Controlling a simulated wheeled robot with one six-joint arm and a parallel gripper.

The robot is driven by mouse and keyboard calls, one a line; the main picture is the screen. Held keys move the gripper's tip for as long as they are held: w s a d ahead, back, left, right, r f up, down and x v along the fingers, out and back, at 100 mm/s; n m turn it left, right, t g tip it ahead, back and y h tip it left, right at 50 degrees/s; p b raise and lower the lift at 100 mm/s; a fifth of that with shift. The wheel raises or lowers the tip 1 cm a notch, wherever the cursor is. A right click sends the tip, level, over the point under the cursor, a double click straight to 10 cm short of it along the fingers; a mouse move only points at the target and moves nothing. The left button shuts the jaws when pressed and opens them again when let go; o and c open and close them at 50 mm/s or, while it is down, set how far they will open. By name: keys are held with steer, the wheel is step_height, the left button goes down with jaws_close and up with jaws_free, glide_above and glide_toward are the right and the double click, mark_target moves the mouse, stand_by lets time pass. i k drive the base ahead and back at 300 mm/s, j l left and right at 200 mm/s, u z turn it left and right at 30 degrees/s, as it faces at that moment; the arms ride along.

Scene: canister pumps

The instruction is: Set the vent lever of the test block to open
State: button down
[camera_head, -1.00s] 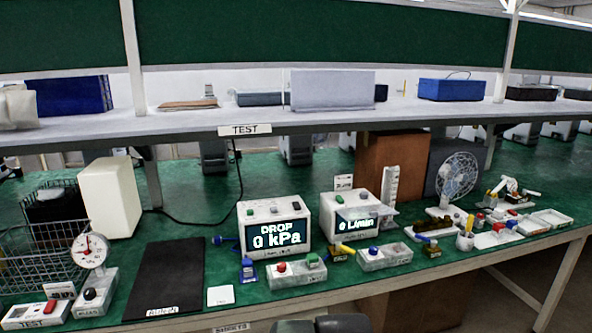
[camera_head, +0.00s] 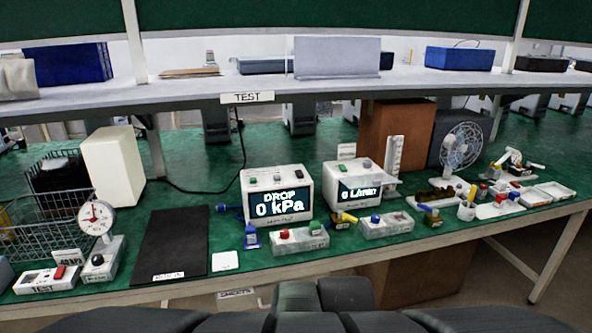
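I cannot tell for sure which piece is the test block. A second dark-and-brass block with a blue-and-yellow lever (camera_head: 431,211) stands further right. Both levers are too small to read as open or closed. Dark parts of my own body show at the bottom edge, in front of the bench. I make out no gripper fingers, and nothing of mine touches the bench items.
A display unit (camera_head: 276,195) reads DROP 0 kPa; a flow display (camera_head: 358,188) stands beside it. A dial gauge (camera_head: 97,218), wire basket (camera_head: 45,218) and black mat (camera_head: 170,245) are left. A fan (camera_head: 461,147) is right. A shelf (camera_head: 300,88) spans above.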

mark_target(340, 213)
steer(key=i+l+z, duration=0.65)
steer(key=i, duration=0.25)
steer(key=k+j, duration=0.05)
